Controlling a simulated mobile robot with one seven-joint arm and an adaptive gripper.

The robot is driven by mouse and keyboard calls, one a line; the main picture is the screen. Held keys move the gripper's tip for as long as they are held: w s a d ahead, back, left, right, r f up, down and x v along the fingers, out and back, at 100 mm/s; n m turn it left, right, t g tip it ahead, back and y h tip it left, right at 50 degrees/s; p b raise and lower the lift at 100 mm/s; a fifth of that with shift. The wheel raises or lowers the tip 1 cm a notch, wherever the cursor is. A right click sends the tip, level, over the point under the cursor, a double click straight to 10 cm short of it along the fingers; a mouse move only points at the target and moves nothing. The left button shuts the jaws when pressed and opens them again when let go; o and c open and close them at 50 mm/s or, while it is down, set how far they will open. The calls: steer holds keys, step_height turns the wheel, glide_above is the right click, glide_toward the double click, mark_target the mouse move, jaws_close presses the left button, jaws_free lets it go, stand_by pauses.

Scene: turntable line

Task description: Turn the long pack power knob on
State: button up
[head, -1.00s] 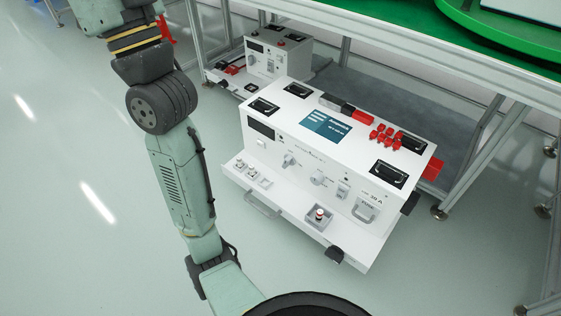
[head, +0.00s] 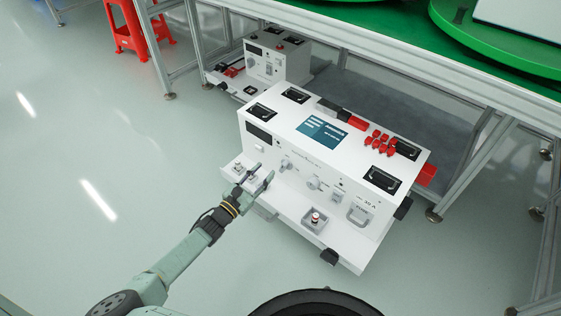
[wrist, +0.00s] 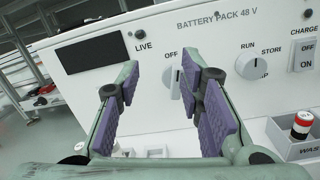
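The long pack (head: 270,165) is a long white box on the floor, marked "BATTERY PACK 48 V" in the wrist view. Its power knob (head: 286,165) is a small light lever knob on the front face, left of the mode selector. In the wrist view the knob (wrist: 174,83) sits just below an "OFF" label, and my right finger covers its right side, including any other label there. My gripper (head: 265,172) is open and empty, in front of the panel and left of the knob. In the wrist view its purple-padded fingers (wrist: 160,64) point at the panel.
A RUN/STORE selector (wrist: 251,66) and a charge switch (wrist: 305,56) are right of the knob. A smaller pack (head: 276,62) stands behind, by the table legs. Floor at left is clear.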

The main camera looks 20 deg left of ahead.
mark_target(282, 167)
step_height(282, 167, down, 4)
steer(key=s+g, duration=0.1)
steer(key=s, duration=0.2)
steer(key=shift+m, duration=0.4)
steer(key=x, duration=0.5)
steer(key=b+x, duration=0.1)
steer(key=x, duration=0.5)
steer(key=shift+s+d, duration=0.1)
steer(key=shift+d, duration=0.1)
steer(key=shift+c, duration=0.4)
steer(key=shift+r, duration=0.1)
jaws_close()
